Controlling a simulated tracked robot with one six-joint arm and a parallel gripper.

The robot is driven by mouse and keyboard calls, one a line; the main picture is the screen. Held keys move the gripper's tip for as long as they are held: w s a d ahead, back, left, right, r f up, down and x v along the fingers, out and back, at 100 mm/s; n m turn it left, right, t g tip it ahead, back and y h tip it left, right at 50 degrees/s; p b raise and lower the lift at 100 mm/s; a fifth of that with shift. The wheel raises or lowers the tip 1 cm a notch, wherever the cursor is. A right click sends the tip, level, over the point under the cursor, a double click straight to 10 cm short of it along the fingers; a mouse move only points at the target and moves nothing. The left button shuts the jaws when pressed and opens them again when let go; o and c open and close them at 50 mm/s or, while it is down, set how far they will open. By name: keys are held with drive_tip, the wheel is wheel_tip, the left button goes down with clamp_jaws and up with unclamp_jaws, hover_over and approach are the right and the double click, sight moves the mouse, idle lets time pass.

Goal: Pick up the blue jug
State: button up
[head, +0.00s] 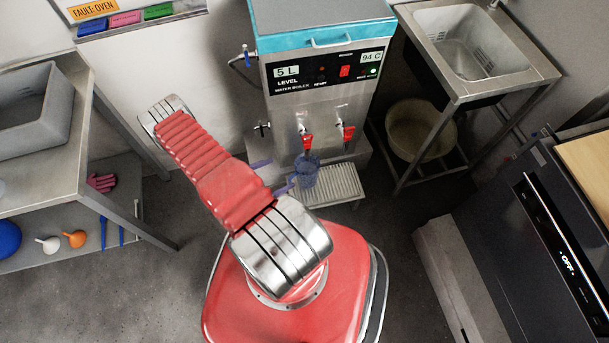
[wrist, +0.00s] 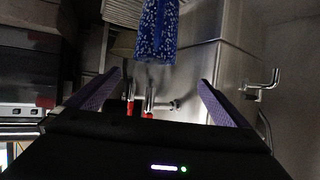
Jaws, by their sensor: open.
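The blue jug (head: 306,171) is translucent and stands below a red-handled tap on the boiler's slotted drip tray (head: 335,184). In the wrist view, the speckled blue jug (wrist: 157,32) is at the top middle, partly cut off by the frame edge. My gripper (head: 274,176) shows its purple fingers just left of the jug in the head view, partly hidden behind my red arm. In the wrist view, my gripper (wrist: 159,79) is open and empty. The jug lies ahead of the gap between the fingertips, and no contact is visible.
The water boiler (head: 322,92) stands behind the jug, with red-handled taps (head: 307,141) close above it. A sink stand (head: 470,50) with a bucket (head: 420,130) below is at right. A shelved metal table (head: 60,150) is at left, and a dark oven (head: 550,235) at lower right.

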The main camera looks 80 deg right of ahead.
sight(296, 173)
drive_tip(key=shift+s+a+f, duration=0.1)
drive_tip(key=shift+s+a, duration=0.05)
drive_tip(key=shift+s, duration=0.4)
drive_tip(key=shift+s, duration=0.1)
drive_tip(key=shift+x, duration=4.25)
drive_tip(key=x, duration=0.5)
drive_tip(key=shift+f, duration=0.25)
